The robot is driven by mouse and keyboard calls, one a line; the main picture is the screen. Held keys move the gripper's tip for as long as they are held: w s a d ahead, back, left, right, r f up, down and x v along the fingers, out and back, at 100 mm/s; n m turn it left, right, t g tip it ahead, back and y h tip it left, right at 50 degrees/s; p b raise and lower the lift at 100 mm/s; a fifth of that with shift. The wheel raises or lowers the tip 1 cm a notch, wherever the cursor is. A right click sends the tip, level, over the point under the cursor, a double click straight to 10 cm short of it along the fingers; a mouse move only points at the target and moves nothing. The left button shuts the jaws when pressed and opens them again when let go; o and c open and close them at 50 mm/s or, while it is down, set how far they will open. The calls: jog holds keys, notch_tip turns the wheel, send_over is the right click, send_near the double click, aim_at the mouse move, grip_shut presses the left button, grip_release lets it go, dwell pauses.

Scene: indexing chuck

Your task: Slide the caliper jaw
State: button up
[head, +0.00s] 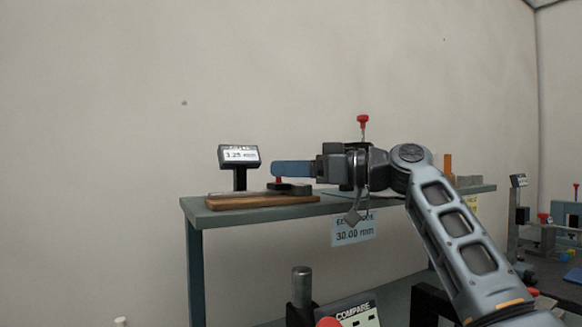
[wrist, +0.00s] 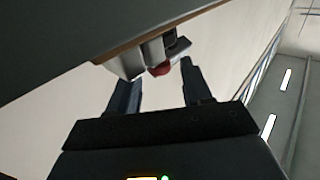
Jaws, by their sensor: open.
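The caliper (head: 290,188) lies on a wooden board (head: 262,202) on a green-grey bench. Its red knob (head: 279,180) shows just under my blue fingers in the head view. My gripper (head: 276,168) reaches in level from the right, open. In the wrist view, my gripper (wrist: 156,73) has its fingers apart, with the red knob (wrist: 160,69) between their tips and grey caliper parts (wrist: 152,50) behind. I cannot tell whether either finger touches the knob. A small display (head: 239,155) stands behind the board, reading about 3.25 mm.
The bench (head: 195,215) has a blue card (head: 353,232) on its front edge, reading 30.00 mm. A red-topped post (head: 363,122) rises behind my wrist. An orange block (head: 447,164) stands at the right. A COMPARE panel (head: 356,310) sits lower, in front.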

grip_shut()
dwell(0.5)
